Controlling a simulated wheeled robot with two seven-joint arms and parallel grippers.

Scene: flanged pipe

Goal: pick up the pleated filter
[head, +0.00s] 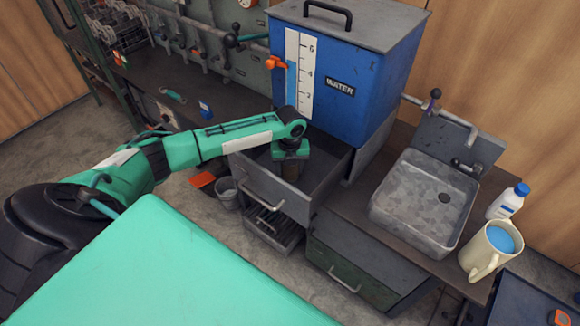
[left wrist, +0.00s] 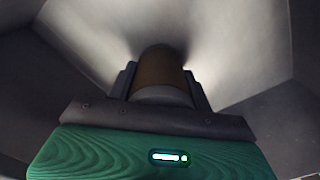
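The pleated filter (left wrist: 160,68) is a brown cylinder with a grey end in the left wrist view. It lies between the two fingers of my left gripper (left wrist: 161,85), which appear to press on its sides. In the head view my left gripper (head: 290,157) points down into an open grey drawer (head: 265,188) below the blue water tank. The filter (head: 292,171) shows there only as a small dark brownish shape under the gripper. Its pleats are too dim to make out. My right gripper is not in view.
The drawer walls stand close around the gripper. The blue water tank (head: 345,85) rises just behind. A metal sink (head: 425,203), a cream mug (head: 490,252) and a white bottle (head: 507,202) are to the right. A small bucket (head: 226,193) stands left of the drawer.

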